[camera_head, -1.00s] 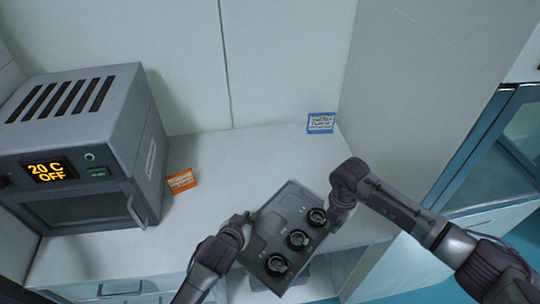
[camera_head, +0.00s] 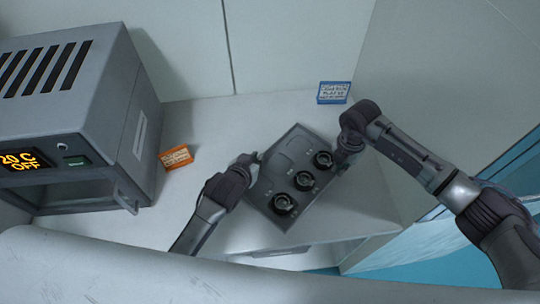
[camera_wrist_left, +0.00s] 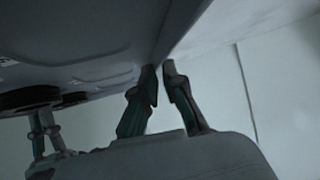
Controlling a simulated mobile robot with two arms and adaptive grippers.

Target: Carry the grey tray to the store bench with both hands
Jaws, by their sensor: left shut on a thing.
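The grey tray (camera_head: 266,198) is a flat dark-grey plate with three round black fittings along its right side. It lies slanted over the pale bench top (camera_head: 225,125); I cannot tell whether it touches the top. My left gripper (camera_head: 253,164) is shut on the tray's left edge; its fingers (camera_wrist_left: 160,85) show at the tray's edge in the left wrist view. My right gripper (camera_head: 343,158) is at the tray's opposite edge. Its fingers also show under the tray in the left wrist view (camera_wrist_left: 42,128), but their grip is unclear.
A grey oven-like box (camera_head: 75,110) reading "20 C OFF" stands at the left of the bench. An orange label (camera_head: 177,157) and a blue label (camera_head: 333,92) are near the back. Walls close the back and right. A pale rounded surface (camera_head: 130,270) fills the bottom left foreground.

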